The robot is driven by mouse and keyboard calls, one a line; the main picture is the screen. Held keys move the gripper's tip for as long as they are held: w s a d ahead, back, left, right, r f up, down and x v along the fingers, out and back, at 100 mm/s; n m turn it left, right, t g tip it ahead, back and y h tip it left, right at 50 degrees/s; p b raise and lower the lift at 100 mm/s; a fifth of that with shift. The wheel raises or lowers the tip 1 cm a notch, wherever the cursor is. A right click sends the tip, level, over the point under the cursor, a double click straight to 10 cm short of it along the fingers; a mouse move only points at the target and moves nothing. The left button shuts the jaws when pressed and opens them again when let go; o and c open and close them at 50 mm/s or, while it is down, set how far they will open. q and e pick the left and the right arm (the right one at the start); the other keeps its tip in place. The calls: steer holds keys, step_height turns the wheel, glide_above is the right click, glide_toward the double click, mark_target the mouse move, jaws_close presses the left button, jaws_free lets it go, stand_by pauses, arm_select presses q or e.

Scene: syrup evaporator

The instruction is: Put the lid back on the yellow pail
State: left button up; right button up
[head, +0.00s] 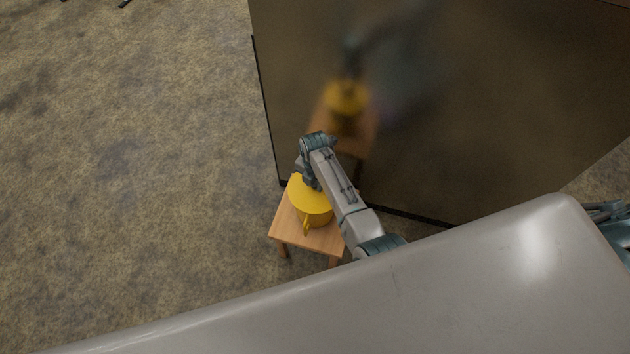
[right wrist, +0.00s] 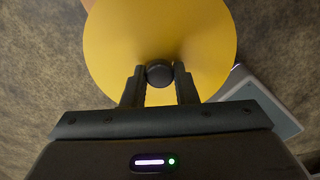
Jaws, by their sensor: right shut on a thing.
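The yellow pail (head: 321,221) stands on a small wooden stool (head: 289,229) in the head view, with a yellow handle or spout on its near side. The yellow lid (head: 301,198) is over the pail's top; whether it rests on the rim or hovers just above I cannot tell. In the right wrist view the lid (right wrist: 160,35) is a flat disc with a dark round knob (right wrist: 159,73) near its middle. My right gripper (right wrist: 159,80) is shut on the knob; it also shows above the lid in the head view (head: 311,184). The lid hides the pail from the wrist camera. My left gripper is not in view.
A large dark, shiny panel (head: 450,100) stands right behind the stool and reflects the pail and my arm. A wide grey smooth surface (head: 400,300) fills the lower part of the head view. The mottled floor (head: 130,150) to the left is clear.

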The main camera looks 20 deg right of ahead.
steer(key=shift+f+p, duration=0.1)
steer(key=shift+p, duration=0.9)
stand_by(1.8)
steer(key=o, duration=1.6)
steer(key=shift+c, duration=0.2)
steer(key=shift+r+p, duration=3.5)
steer(key=shift+p, duration=0.5)
